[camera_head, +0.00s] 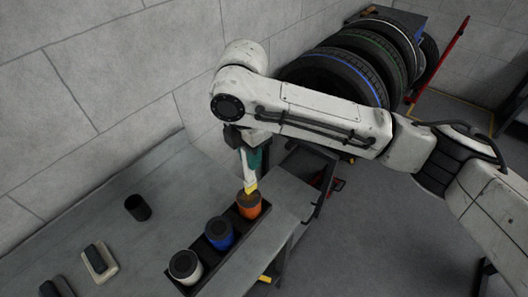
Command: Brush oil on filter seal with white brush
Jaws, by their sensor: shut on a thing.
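My gripper (252,156) points down at the near-right end of the bench and is shut on the white brush (248,174). The brush is upright, with pale yellow bristles at its lower end. The bristle tip is at the top of the orange filter (249,207); I cannot tell whether it touches the seal. A blue filter (220,234) and a white filter (185,267) stand in the same dark tray (203,251), in a row to the lower left. Their dark tops face up. The arm's wrist partly hides the gripper.
A black cup (138,208) stands on the grey bench (150,250). A pale block with a dark top (99,259) lies at the lower left. Several tyres (345,70) stand on a rack behind my arm. A red bar (440,62) stands at right.

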